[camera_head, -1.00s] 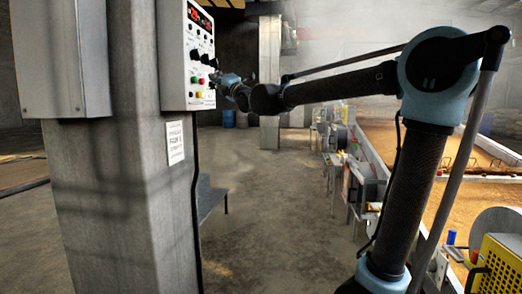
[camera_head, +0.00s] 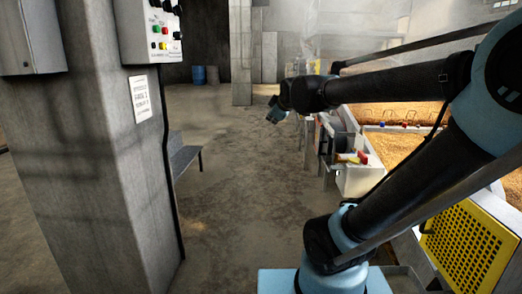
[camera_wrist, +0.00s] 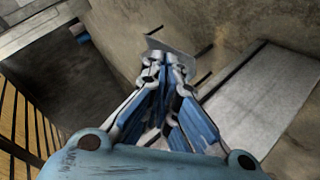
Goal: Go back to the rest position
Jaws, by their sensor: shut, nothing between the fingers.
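My gripper (camera_head: 276,110) is at the end of my arm, out over the floor to the right of the concrete pillar in the head view. It is small there, and it hangs clear of the control panel. In the wrist view my gripper (camera_wrist: 155,57) shows its blue and grey fingers drawn together at the tips, with nothing held between them. The control panel (camera_head: 151,30) is a white box with knobs and coloured buttons on the pillar at the upper left. Its top is cut off by the picture edge.
The concrete pillar (camera_head: 80,150) stands at the left with a paper notice (camera_head: 140,99). A grey bench (camera_head: 183,157) is behind it. At the right are grain beds (camera_head: 405,145) and a yellow perforated guard (camera_head: 468,245). The middle floor (camera_head: 235,200) is clear.

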